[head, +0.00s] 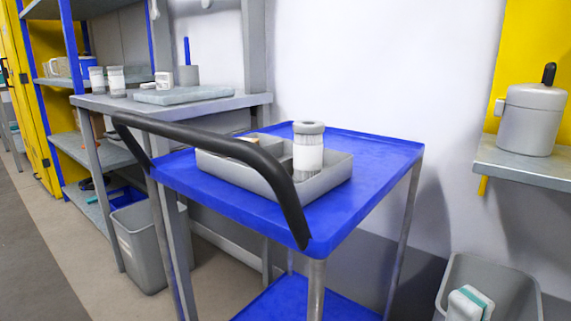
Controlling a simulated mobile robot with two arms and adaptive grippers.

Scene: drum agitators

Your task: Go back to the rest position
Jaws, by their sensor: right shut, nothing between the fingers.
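Neither of my grippers can be made out in the head view. A blue cart (385,150) with a black handle (215,138) stands in front of me. On its top sits a grey divided tray (232,178). A white jar with a grey lid (308,150) stands upright in the tray. Part of the tray is hidden behind the handle.
A grey workbench (225,102) and shelving with jars stand at the left, with a grey bin (140,250) below. At the right, a wall shelf (520,165) holds a lidded pot (531,120). Another bin (515,285) is below. Floor is free at the lower left.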

